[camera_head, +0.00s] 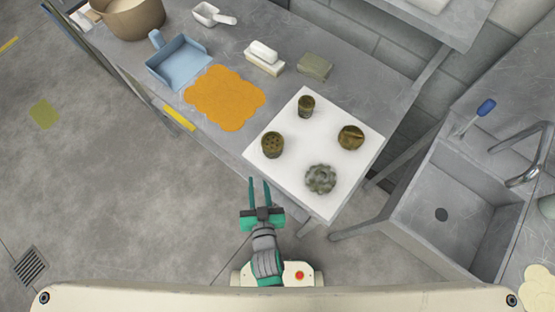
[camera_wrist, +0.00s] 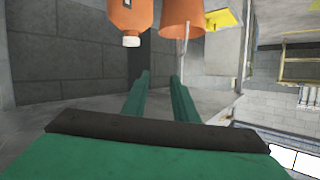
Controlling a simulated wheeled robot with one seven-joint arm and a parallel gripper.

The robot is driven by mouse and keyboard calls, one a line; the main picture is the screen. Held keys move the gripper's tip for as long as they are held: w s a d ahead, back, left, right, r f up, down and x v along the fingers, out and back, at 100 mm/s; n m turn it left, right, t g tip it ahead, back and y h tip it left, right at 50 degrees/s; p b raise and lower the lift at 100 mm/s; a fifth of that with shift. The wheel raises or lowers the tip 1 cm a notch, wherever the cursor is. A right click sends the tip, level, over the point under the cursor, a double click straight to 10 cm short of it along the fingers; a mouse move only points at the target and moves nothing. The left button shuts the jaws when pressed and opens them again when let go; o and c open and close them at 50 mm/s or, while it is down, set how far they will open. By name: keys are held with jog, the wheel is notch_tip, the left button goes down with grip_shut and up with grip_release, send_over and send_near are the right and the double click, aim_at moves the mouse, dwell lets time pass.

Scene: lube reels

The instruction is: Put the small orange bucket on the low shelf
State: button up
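My gripper (camera_head: 259,181) is in front of the workbench's near edge in the head view, its two green fingers apart. In the wrist view the fingers (camera_wrist: 160,82) are also apart, with nothing between them. An orange bucket-like vessel (camera_wrist: 181,14) shows at the top of the wrist view, beyond the fingertips and cut off by the frame edge. A larger-looking orange container with a white cap (camera_wrist: 131,18) is just left of it. Neither orange thing shows in the head view. I cannot clearly identify the low shelf in either view.
The workbench (camera_head: 345,75) bears a white board (camera_head: 325,140) with several metal parts, an orange patch (camera_head: 225,98), a blue dustpan (camera_head: 180,65) and a pot (camera_head: 130,18). A sink (camera_head: 450,200) stands at the right. The floor (camera_head: 120,210) at left is mostly clear.

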jog(key=s+d+r+h, duration=0.1)
jog(key=s+d+r, duration=0.2)
jog(key=s+r, duration=0.3)
jog(key=s+d+r+t+h, duration=0.1)
jog(key=s+d+r, duration=0.2)
jog(key=s+r, duration=0.4)
jog(key=shift+s+d, duration=0.15)
jog(key=shift+s, duration=0.15)
dwell(0.5)
